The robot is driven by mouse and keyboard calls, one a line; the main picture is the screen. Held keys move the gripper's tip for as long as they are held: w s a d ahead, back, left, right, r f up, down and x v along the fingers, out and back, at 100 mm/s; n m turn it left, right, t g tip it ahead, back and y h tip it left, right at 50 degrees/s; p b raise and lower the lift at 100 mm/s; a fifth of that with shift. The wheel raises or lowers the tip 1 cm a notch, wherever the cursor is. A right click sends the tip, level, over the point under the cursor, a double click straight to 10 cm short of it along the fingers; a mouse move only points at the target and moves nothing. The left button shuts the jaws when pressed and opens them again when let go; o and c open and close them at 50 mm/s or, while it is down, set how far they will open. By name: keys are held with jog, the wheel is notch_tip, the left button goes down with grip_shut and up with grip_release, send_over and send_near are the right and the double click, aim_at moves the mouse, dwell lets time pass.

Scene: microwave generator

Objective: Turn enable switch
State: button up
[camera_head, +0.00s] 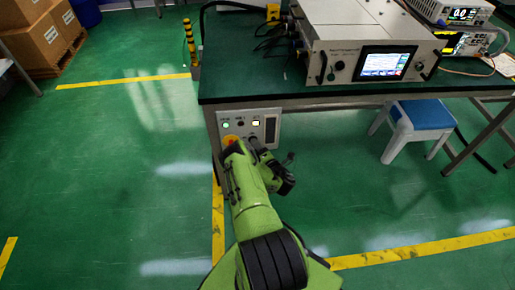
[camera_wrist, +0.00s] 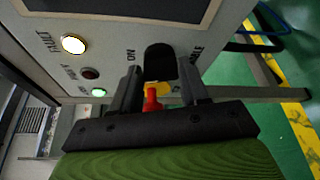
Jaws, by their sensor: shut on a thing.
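The enable switch, a black rounded knob (camera_wrist: 160,60), sits on a pale control panel (camera_wrist: 105,32) in the wrist view. The lettering "ON" shows on one side of it and partly hidden lettering ending in "BLE" on the other. My gripper (camera_wrist: 160,82) is shut on the knob, one dark finger on each side. A red and yellow part (camera_wrist: 152,100) shows between the fingers, nearer the palm. In the head view my gripper reaches the panel (camera_head: 246,113) under the bench's left end; my arm hides the switch there.
Lit white and green lamps (camera_wrist: 73,44) and a dark red one (camera_wrist: 90,73) are on the panel. The green bench (camera_head: 235,87) carries instruments (camera_head: 365,45). A blue-topped stool (camera_head: 425,113) stands right.

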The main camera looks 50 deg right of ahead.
jog(key=shift+f+m, duration=0.15)
jog(key=shift+m, duration=0.45)
jog(key=o, duration=1.1)
jog(key=shift+c, duration=0.2)
